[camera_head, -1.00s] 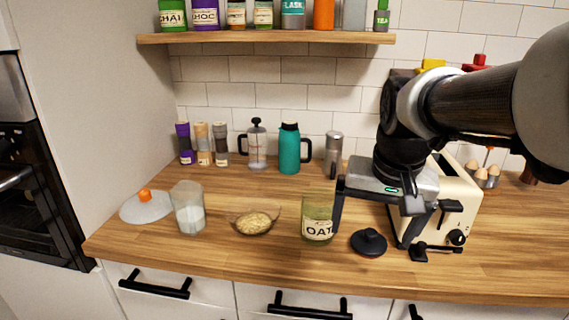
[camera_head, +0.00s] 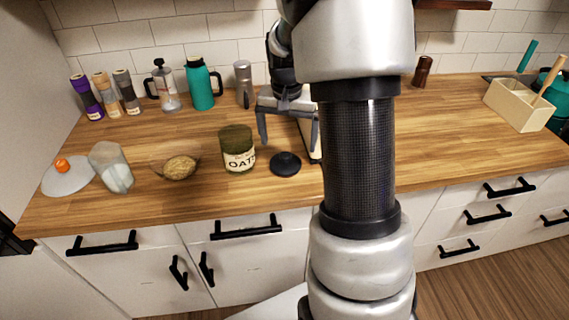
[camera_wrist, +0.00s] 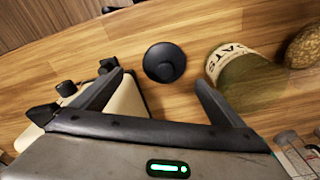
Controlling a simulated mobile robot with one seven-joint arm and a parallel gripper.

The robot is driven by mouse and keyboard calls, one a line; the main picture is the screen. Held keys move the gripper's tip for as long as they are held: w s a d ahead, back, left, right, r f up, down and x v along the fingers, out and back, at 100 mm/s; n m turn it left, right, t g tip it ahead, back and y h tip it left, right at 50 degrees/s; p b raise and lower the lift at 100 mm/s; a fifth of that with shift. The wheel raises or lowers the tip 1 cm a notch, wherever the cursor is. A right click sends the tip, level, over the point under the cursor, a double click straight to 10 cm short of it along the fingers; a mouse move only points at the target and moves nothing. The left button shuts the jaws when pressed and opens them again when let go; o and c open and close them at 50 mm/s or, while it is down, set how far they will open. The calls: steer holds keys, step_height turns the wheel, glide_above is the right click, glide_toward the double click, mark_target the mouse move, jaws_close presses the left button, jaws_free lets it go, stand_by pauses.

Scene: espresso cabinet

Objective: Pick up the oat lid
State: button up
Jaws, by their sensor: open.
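The oat lid (camera_head: 285,164) is a round black lid with a knob, lying on the wooden counter just right of the oat jar (camera_head: 238,150). In the wrist view the lid (camera_wrist: 164,62) lies ahead of my gripper, roughly between the lines of its two fingers. My gripper (camera_head: 289,141) is open and empty, above the counter behind the lid, not touching it. In the wrist view its fingertips (camera_wrist: 157,76) are spread wide. The jar (camera_wrist: 247,78) stands to the right of the lid there.
The cream toaster (camera_wrist: 120,115) is close by my left finger in the wrist view. A teal jug (camera_head: 202,84) stands behind. Counter in front of the lid is clear.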

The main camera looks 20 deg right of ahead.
mark_target(285, 155)
steer(key=shift+w+a+f, duration=0.1)
steer(key=shift+w+f, duration=0.05)
steer(key=shift+f, duration=1.05)
steer(key=shift+w+f, duration=0.2)
steer(key=shift+f, duration=0.95)
steer(key=shift+w+a+f, duration=0.1)
steer(key=shift+w+f, duration=0.05)
steer(key=shift+f, duration=1.05)
steer(key=shift+c, duration=0.4)
steer(key=c, duration=1)
